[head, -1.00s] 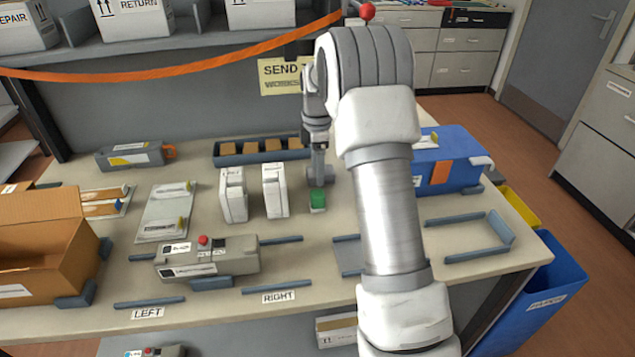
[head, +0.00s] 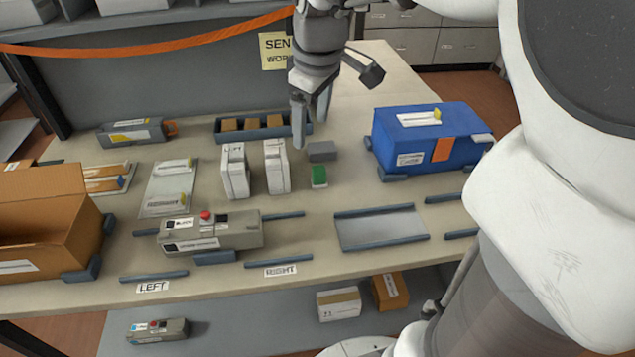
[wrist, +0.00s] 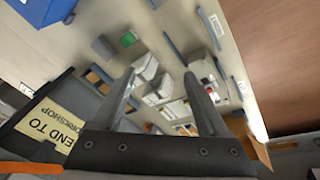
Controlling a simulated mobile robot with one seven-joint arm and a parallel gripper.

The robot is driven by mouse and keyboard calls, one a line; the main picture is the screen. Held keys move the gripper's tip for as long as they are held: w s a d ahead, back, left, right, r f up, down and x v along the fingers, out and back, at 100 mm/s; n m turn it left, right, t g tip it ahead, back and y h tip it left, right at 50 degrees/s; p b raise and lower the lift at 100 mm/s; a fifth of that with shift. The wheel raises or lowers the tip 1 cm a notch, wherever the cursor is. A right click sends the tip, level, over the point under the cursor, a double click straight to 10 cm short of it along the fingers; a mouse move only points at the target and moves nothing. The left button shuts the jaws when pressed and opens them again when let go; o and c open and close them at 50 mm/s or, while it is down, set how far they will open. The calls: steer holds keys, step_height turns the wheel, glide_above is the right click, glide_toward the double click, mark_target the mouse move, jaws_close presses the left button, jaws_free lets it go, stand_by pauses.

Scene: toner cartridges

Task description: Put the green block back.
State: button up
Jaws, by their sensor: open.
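The green block (head: 319,175) stands on the table, to the right of two white cartons and just in front of a small grey block (head: 321,151). It also shows in the wrist view (wrist: 128,39), close to the grey block (wrist: 104,47). My gripper (head: 312,122) is raised over the back of the table, its fingers pointing down. In the wrist view my gripper (wrist: 158,75) has its two fingers spread apart with nothing between them. The green block lies outside the fingers, toward the top left there.
White cartons (head: 234,172) and (head: 276,167) stand left of the green block. A grey tray of brown blocks (head: 221,137) is behind them. A blue box (head: 428,162) is at right. A grey device (head: 212,233) sits in front. An empty grey mat (head: 381,228) lies front right.

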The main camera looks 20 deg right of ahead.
steer(key=s+a+r+m+t+p, duration=0.1)
steer(key=s+a+m+p, duration=0.1)
steer(key=s, duration=0.6)
steer(key=s+a+r+m+t+p, duration=0.1)
steer(key=s+m, duration=0.4)
steer(key=s, duration=0.3)
steer(key=shift+s+a+r+t+p, duration=0.15)
steer(key=shift+s+a+t+p, duration=0.15)
steer(key=shift+s+a+p, duration=0.1)
steer(key=shift+w, duration=0.1)
